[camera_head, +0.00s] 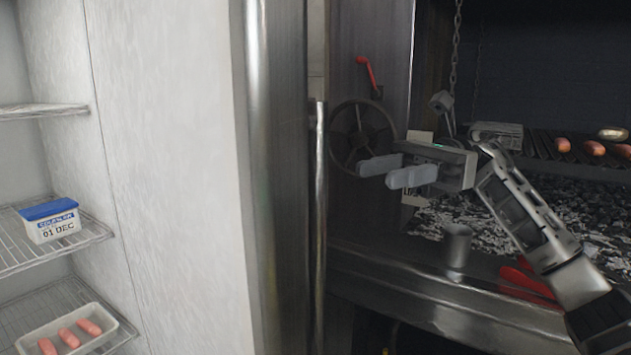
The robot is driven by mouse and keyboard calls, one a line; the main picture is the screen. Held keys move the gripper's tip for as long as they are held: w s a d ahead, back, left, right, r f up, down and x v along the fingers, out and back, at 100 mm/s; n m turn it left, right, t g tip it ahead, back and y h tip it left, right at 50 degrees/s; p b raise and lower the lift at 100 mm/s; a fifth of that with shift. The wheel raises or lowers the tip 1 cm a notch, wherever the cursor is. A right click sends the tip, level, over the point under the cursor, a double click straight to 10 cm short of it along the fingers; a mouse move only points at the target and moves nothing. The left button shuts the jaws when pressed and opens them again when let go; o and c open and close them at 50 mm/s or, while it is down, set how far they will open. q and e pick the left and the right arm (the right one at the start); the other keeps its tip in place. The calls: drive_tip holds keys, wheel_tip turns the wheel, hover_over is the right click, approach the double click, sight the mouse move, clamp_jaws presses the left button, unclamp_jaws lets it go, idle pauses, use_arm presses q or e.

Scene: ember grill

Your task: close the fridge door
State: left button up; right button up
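The fridge stands open at the left, with its white inner wall (165,150) and wire shelves (80,243) exposed. A vertical brushed-metal edge (277,170) borders the opening, and a slim upright metal bar (319,210) runs just right of it. I cannot tell whether these belong to the fridge door or its frame. My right gripper (375,174) reaches in from the right, right of the bar and apart from it. Its two grey fingers point left, are parted and hold nothing. My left gripper is not in view.
A blue-lidded tub (50,220) and a tray of sausages (68,338) sit on the fridge shelves. Behind my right gripper are a handwheel (362,137), a grill with ash and coals (460,222), and sausages on a grate. A metal cup (457,245) stands on the grill ledge.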

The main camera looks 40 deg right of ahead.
sight(326, 184)
drive_tip(key=a, duration=0.3)
drive_tip(key=a+p, duration=0.1)
drive_tip(key=a, duration=0.3)
drive_tip(key=a+p, duration=0.1)
drive_tip(key=a, duration=0.2)
drive_tip(key=shift+w+a, duration=0.3)
drive_tip(key=shift+a, duration=0.05)
clamp_jaws()
